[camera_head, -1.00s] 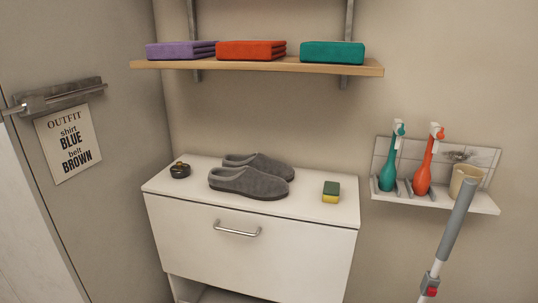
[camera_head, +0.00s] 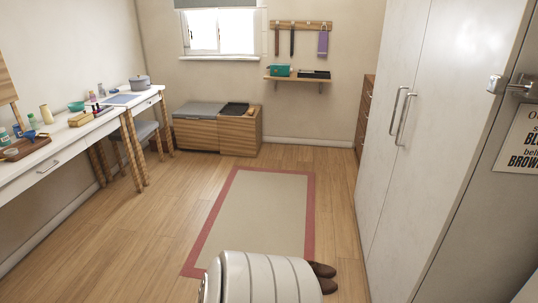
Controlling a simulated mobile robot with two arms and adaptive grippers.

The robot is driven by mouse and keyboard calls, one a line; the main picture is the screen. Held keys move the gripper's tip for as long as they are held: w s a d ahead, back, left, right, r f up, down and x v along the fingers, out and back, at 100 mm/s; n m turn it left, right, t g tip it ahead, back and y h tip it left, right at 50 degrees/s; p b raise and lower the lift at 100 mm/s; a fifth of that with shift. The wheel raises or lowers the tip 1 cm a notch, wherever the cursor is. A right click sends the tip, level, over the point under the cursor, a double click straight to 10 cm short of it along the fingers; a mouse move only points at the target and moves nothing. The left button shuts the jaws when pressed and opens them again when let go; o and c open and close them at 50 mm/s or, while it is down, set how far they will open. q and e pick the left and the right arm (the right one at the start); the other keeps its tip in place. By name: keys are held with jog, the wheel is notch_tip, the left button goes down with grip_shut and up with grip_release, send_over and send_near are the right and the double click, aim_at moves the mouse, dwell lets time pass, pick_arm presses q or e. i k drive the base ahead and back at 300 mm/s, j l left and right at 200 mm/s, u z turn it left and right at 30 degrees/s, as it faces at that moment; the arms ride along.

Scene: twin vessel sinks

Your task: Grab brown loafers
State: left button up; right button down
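A pair of dark brown shoes (camera_head: 323,277), looking like the brown loafers, lies on the floor at the bottom of the head view, by the near right corner of the rug. Their toes point right. Their left parts are hidden behind a white, ribbed, rounded object (camera_head: 268,277). Neither of my grippers is in view, so I cannot see what they hold.
A beige rug (camera_head: 262,212) with a red border lies on the wooden floor. A tall white wardrobe (camera_head: 415,120) stands at right. White desks (camera_head: 45,158) with small items line the left wall. A low wooden cabinet (camera_head: 238,134) stands at the back. Floor left of the rug is clear.

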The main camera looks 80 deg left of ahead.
aim_at(323, 271)
jog(key=u, duration=2.25)
